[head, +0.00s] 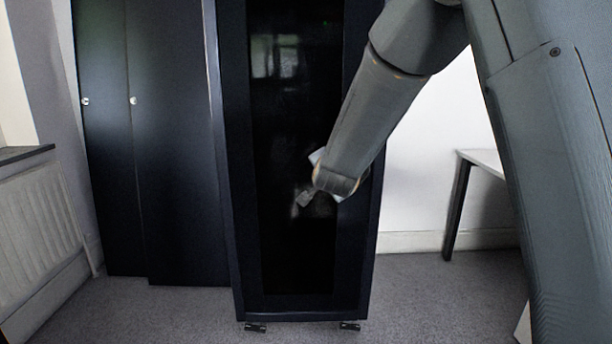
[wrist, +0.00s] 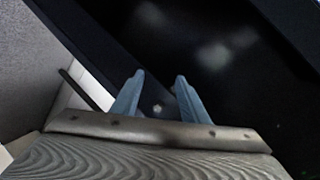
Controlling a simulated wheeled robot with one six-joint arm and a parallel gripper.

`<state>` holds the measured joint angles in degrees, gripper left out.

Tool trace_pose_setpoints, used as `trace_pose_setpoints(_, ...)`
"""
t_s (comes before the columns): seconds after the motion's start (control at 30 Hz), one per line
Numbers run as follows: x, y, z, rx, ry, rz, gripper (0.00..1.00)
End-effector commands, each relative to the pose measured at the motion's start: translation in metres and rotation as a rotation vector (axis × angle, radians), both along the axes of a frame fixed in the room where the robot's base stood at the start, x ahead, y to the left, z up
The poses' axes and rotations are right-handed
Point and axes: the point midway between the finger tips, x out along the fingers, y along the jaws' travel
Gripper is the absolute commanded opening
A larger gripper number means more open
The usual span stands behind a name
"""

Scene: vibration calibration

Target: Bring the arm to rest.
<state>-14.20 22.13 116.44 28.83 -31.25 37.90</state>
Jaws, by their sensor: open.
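My arm reaches down from the upper right of the head view, its end in front of a tall black cabinet (head: 232,200) with a dark glass front. The gripper is mostly hidden behind the arm's end in the head view. In the wrist view my gripper (wrist: 158,88) shows two blue-grey fingers standing apart with nothing between them. The dark glass (wrist: 215,50) lies beyond the fingers. I cannot tell how far the fingertips are from the glass.
Dark cupboards (head: 175,140) stand at the left, beside a radiator (head: 40,225). A white table (head: 485,160) with a dark leg stands at the right. Grey carpet (head: 430,290) is open in front of the wall between the cabinet and my arm.

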Motion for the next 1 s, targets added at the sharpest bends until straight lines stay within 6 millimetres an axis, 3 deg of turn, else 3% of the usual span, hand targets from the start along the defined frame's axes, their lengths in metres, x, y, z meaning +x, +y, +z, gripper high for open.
trace_pose_setpoints(0.1, -0.063, 0.024, -0.012, -0.122, 0.185, 0.189, 0.40)
trace_pose_setpoints(0.23, -0.146, 0.038, -0.033, -0.270, 0.387, 0.407, 0.40)
trace_pose_setpoints(0.4, -0.260, 0.033, -0.056, -0.446, 0.620, 0.674, 0.40)
trace_pose_setpoints(0.5, -0.315, 0.023, -0.065, -0.522, 0.726, 0.798, 0.40)
trace_pose_setpoints(0.6, -0.358, 0.013, -0.071, -0.580, 0.808, 0.893, 0.40)
trace_pose_setpoints(0.8, -0.425, -0.008, -0.077, -0.662, 0.936, 1.039, 0.40)
trace_pose_setpoints(0.97, -0.472, -0.026, -0.079, -0.714, 1.027, 1.141, 0.40)
trace_pose_setpoints(1.0, -0.472, -0.028, -0.074, -0.711, 1.033, 1.135, 0.40)
